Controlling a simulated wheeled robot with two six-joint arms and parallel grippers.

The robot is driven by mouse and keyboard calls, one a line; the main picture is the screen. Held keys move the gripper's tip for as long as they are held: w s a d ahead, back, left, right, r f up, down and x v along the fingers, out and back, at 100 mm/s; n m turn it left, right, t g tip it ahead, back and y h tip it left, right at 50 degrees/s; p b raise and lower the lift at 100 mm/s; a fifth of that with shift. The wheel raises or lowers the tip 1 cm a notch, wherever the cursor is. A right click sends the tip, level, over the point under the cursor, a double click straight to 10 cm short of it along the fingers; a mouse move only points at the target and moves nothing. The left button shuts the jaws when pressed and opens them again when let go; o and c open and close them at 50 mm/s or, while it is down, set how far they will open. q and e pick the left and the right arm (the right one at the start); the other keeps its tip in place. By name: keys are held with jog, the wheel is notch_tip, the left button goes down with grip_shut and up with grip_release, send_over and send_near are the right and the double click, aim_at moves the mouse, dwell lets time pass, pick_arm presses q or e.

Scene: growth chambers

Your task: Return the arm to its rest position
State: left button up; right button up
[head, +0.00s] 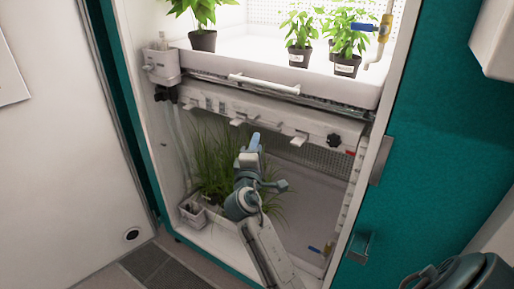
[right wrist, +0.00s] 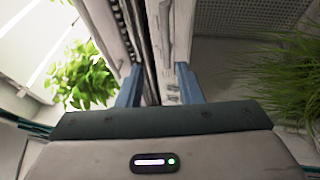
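My right arm comes up from the bottom of the head view, and its gripper (head: 252,145) is in front of the lower chamber opening, below the upper shelf. In the right wrist view the two blue fingers (right wrist: 158,85) stand apart with a gap between them. The shelf's front rails show beyond the gap, and I see nothing held. My left gripper is in neither view.
The upper shelf tray (head: 334,88) with potted plants (head: 203,40) and a white handle (head: 263,84) is above the gripper. Tall grass (head: 222,160) stands behind and left of it. The teal cabinet side (head: 440,150) and a door handle (head: 359,246) are to the right.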

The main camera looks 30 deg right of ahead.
notch_tip(320, 180, down, 23)
jog(key=w+a+g+y, duration=0.2)
jog(key=y, duration=0.3)
jog(key=s+a+f+g+y, duration=0.1)
jog(key=s+f, duration=0.2)
jog(key=f, duration=0.5)
jog(key=s+f+m+g+y, duration=0.1)
jog(key=s+f+g+y, duration=0.15)
jog(key=f, duration=0.55)
jog(key=s+a+f+y, duration=0.1)
jog(key=s+f, duration=0.3)
jog(key=f, duration=0.4)
jog(key=s+a+f+m+g+y, duration=0.15)
jog(key=s+f+m+g, duration=0.25)
jog(key=s+f, duration=1.45)
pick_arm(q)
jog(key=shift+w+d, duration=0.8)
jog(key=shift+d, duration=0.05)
pick_arm(e)
jog(key=s+f+m+g+y, duration=0.1)
jog(key=s+f, duration=0.3)
jog(key=s, duration=0.8)
jog(key=s+f+m+g, duration=0.3)
jog(key=s+f+m, duration=0.1)
jog(key=s, duration=0.8)
jog(key=shift+s+f+y, duration=0.35)
jog(key=shift+y, duration=0.05)
